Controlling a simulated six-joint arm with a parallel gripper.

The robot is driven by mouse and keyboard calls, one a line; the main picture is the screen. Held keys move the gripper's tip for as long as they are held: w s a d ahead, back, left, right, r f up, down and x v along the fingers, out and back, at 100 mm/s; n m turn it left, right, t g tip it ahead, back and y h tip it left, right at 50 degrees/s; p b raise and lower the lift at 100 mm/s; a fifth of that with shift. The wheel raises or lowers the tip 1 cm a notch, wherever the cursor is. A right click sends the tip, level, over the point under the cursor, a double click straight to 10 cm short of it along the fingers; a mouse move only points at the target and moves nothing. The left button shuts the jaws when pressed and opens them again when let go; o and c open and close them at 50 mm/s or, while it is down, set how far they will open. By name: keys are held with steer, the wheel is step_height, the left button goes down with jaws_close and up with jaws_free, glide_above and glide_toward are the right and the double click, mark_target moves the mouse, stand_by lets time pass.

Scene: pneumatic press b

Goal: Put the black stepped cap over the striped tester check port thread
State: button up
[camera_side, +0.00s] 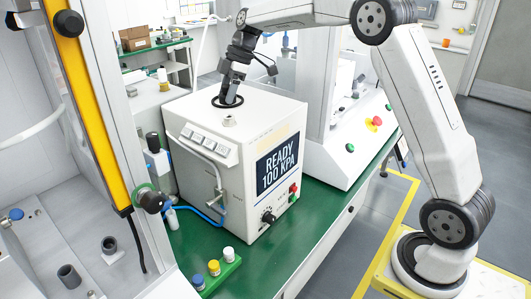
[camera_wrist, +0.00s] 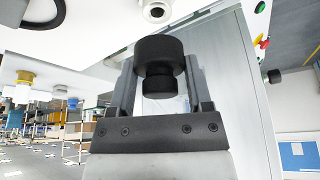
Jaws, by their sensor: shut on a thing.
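My gripper (camera_wrist: 160,85) is shut on the black stepped cap (camera_wrist: 158,50), a wide disc with a narrower step, held between the two fingers in the wrist view. In the side view my gripper (camera_side: 229,93) is over the top of the white tester (camera_side: 205,178), near a dark ring; the cap is hard to make out there. A short round port (camera_side: 229,121) stands on the tester's top, in front of the gripper in the picture. A round port with a dark centre also shows at the wrist view's top edge (camera_wrist: 157,11), apart from the cap. I cannot make out stripes.
The dark ring (camera_side: 227,102) lies on the tester top. A bent metal pipe (camera_side: 213,170) and blue tube (camera_side: 200,214) are on its front. Vials with coloured caps (camera_side: 213,268) stand in front on the green bench (camera_side: 262,257). A white machine (camera_side: 345,160) stands to the right.

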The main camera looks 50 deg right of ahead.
mark_target(226, 120)
steer(key=shift+f, duration=1.7)
steer(key=shift+f, duration=1.3)
stand_by(0.3)
steer(key=o, duration=1.2)
steer(key=shift+o, duration=0.2)
steer(key=shift+r, duration=0.1)
steer(key=v, duration=0.7)
steer(key=shift+d+r, duration=0.2)
steer(key=shift+r, duration=0.05)
steer(key=shift+s, duration=0.1)
